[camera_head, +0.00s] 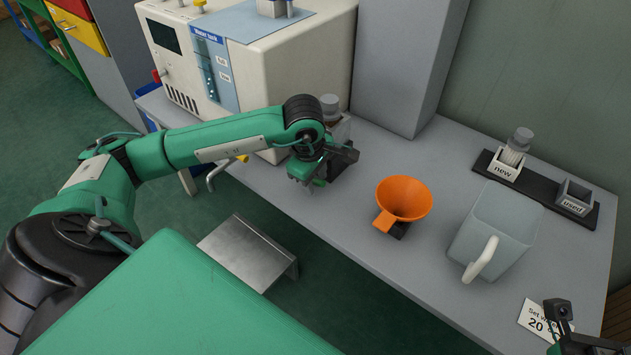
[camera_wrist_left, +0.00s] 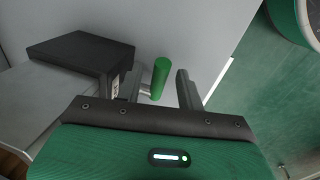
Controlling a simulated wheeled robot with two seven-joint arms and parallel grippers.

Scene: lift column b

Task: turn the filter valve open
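A green cylindrical handle (camera_wrist_left: 160,78), apparently the filter valve's, stands between the two fingers of my left gripper (camera_wrist_left: 158,82) in the left wrist view. The fingers are apart, with a visible gap on the handle's right side; contact on the left is unclear. In the head view my left gripper (camera_head: 328,165) is at the table's front edge, by the front right corner of the machine, and hides most of the valve. My right gripper (camera_head: 563,325) shows only partly at the lower right, and its finger opening is unclear.
The cream machine (camera_head: 275,75) with a water tank stands behind my left arm. An orange funnel (camera_head: 404,198), a clear jug (camera_head: 497,232) and a black tray (camera_head: 545,190) with "new" and "used" holders are to the right. A dark block (camera_wrist_left: 80,55) is left of the handle.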

